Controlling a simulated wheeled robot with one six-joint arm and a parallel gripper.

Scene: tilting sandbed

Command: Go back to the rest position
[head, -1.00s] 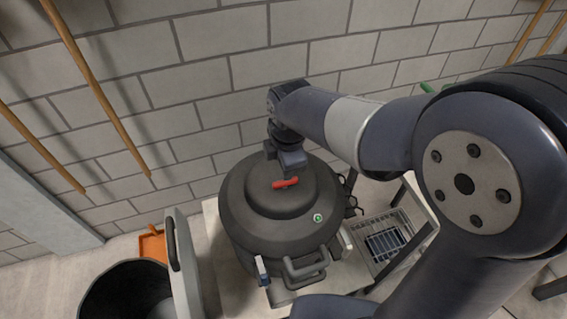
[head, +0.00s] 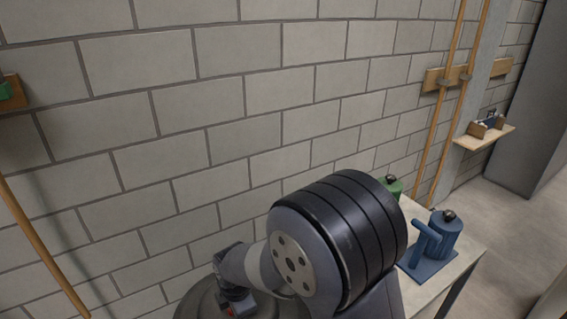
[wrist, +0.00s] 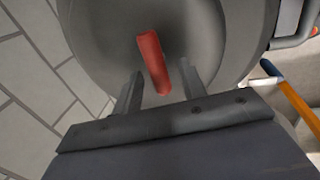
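My gripper (wrist: 160,87) is open in the wrist view, its two fingers apart. A red handle (wrist: 151,58) on the dark grey round lid (wrist: 92,30) of a vessel shows just beyond and between the fingertips. Clear gaps show on both sides of the handle, so the fingers do not grip it. In the head view my gripper (head: 236,301) is low at the bottom edge, over the lid (head: 195,303), and a bit of red shows beside it. Most of the vessel is out of frame or behind my arm there.
A pale table at the right holds a blue device (head: 441,240) and a green canister (head: 391,187), close to my arm. A block wall (head: 180,110) stands behind. Wooden poles (head: 462,90) lean on it. A small shelf (head: 486,136) is at far right.

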